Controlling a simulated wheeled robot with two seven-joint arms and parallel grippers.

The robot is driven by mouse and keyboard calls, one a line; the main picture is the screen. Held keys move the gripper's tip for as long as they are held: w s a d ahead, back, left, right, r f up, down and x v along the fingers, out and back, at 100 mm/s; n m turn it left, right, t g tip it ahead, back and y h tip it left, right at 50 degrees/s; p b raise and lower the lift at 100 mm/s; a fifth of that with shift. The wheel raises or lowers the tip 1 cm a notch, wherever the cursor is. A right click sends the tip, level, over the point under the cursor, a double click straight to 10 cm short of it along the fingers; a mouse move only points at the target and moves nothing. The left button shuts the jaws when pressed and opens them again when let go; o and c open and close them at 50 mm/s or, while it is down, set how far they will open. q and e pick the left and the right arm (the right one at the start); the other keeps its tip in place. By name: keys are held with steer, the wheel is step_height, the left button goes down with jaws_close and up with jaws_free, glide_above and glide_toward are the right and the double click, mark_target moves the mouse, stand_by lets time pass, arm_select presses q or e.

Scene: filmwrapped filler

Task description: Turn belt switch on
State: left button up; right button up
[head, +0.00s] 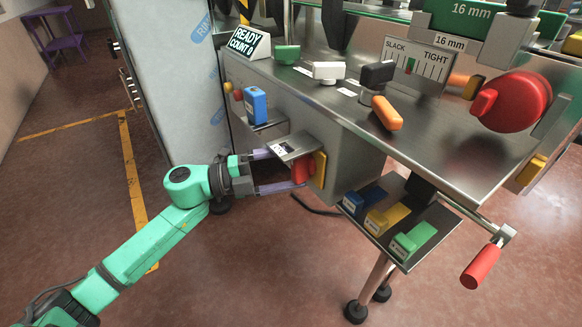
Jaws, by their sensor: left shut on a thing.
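A red switch knob (301,172) sits on a yellow backing plate (319,169) on the front face of the steel machine, below the tabletop. My left gripper (296,167) reaches it from the left, with its purple fingers around the red knob. The gripper is shut on it. A small metal hood plate (293,147) with a label juts out above the knob and hides part of the upper finger. The label is too small to read, and I cannot tell the switch's on or off position. My right gripper is not in view.
A blue switch (255,105) is up and left of the knob. Blue, yellow and green pedals (412,239) sit on a low shelf to the right. A red-handled crank (481,265) sticks out at right. A "READY COUNT 0" sign (246,41) stands on the machine.

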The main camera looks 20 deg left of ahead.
arm_select(q)
steer(key=o, duration=1)
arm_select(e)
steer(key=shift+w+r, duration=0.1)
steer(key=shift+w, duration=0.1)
arm_select(q)
steer(key=v, duration=1.4)
steer(key=shift+a, duration=0.3)
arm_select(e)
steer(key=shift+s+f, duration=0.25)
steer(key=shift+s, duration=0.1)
arm_select(q)
steer(key=shift+s, duration=0.15)
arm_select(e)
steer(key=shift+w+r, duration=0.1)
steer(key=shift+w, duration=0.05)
